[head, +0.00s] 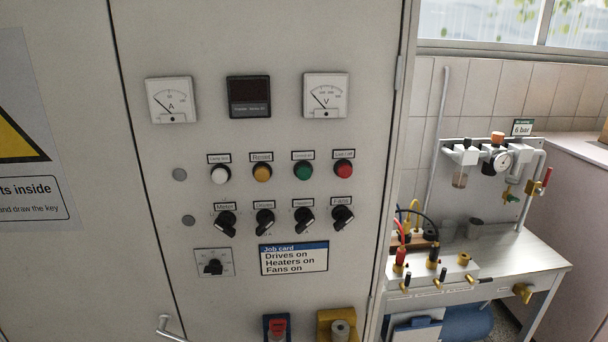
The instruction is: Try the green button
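The green button (303,172) sits on the grey cabinet door (285,60), third in a row of push buttons. Its label is too small to read surely. To its left are a white button (221,175) and a yellow button (262,173); to its right is a red button (344,170). The green button stands clear, with nothing touching it. Neither of my grippers is in the head view.
Below the buttons are several black rotary switches (304,220), a job card (294,258) and a dial (214,265). Meters (326,96) sit above. A door handle (170,328) sticks out at lower left. A bench (520,262) with fittings stands at right.

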